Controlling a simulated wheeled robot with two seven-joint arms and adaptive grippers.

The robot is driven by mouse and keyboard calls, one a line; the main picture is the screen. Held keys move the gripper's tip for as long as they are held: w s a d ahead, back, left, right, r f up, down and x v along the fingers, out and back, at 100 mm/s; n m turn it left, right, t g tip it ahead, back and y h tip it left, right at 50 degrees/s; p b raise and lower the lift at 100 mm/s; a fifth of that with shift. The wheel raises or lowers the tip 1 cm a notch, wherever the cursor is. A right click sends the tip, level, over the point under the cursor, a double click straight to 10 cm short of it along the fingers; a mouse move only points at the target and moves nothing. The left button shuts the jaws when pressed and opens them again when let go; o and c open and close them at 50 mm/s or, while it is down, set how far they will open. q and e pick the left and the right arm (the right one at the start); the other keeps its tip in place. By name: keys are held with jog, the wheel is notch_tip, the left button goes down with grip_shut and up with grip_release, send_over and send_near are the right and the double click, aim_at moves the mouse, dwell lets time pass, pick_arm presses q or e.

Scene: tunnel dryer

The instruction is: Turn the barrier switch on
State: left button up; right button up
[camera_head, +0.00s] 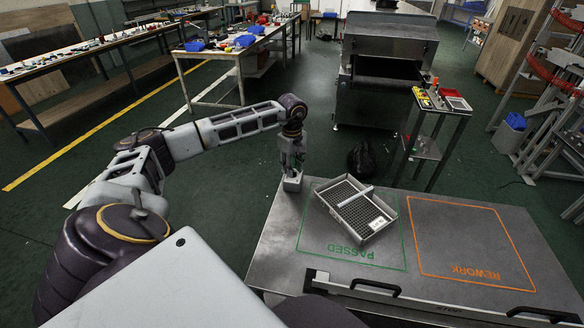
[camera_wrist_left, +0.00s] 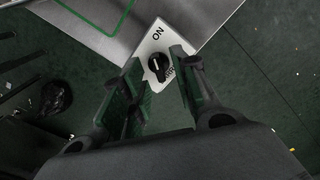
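The barrier switch (camera_head: 292,184) is a small pale box at the far left corner of the metal table. In the left wrist view it has a white plate with the word ON and a round black knob (camera_wrist_left: 158,68) with a small white mark. A second label beside the knob is partly hidden. My left gripper (camera_head: 293,160) points down over the switch. In the left wrist view its green-padded fingers (camera_wrist_left: 155,58) are apart, with the knob in the gap between them. I cannot tell whether either finger touches the knob. My right gripper is not in view.
The orange REWORK area (camera_head: 465,240) is empty. A dryer machine (camera_head: 388,55) and a small stand (camera_head: 436,115) stand beyond. A dark bag (camera_head: 362,160) lies on the floor behind the table.

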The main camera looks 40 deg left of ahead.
pick_arm(q)
notch_tip(320, 180, up, 12)
jog(key=shift+f, duration=0.2)
dwell(0.4)
jog(key=shift+r, duration=0.1)
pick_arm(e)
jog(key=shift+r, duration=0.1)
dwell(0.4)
